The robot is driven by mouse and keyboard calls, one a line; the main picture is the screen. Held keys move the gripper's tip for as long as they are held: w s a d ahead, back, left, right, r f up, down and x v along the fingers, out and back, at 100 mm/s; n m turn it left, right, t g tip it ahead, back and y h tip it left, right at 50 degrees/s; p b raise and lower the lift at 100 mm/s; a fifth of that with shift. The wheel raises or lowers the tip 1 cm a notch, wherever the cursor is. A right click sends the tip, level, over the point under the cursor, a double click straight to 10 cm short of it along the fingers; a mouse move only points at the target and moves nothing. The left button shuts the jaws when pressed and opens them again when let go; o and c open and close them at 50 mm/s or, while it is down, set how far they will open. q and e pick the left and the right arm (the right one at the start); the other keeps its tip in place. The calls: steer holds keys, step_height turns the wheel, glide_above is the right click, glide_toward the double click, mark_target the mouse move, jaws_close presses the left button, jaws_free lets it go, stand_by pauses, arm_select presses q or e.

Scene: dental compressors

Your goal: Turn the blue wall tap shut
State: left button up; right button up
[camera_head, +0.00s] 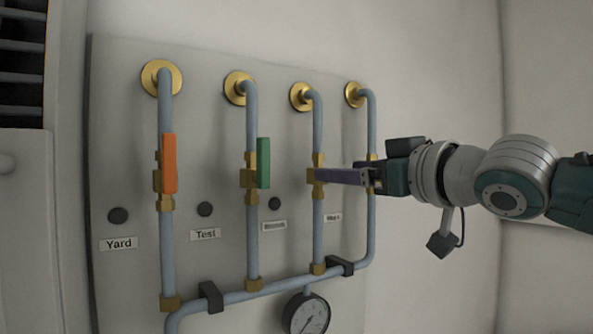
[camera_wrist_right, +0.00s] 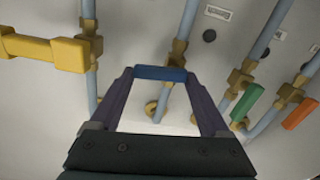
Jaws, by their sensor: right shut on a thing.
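The blue tap handle (camera_wrist_right: 160,74) shows in the right wrist view as a short bar between my right fingertips, lying across its grey-blue pipe. In the head view its brass valve (camera_head: 318,160) is on the third pipe from the left; the handle is hidden there behind my purple fingers. My right gripper (camera_head: 322,176) reaches in from the right to this valve, its fingers shut on the handle's two ends. My left gripper is not in view.
An orange handle (camera_head: 169,163) and a green handle (camera_head: 263,163) stand along the pipes to the left. A yellow handle (camera_wrist_right: 45,50) sticks out crosswise from the neighbouring pipe, close to my gripper. A pressure gauge (camera_head: 306,315) hangs below.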

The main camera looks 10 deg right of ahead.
steer(key=shift+f+m, duration=0.1)
steer(key=shift+m, duration=0.8)
steer(key=o, duration=1.2)
steer(key=b+v, duration=0.8)
steer(key=v, duration=0.2)
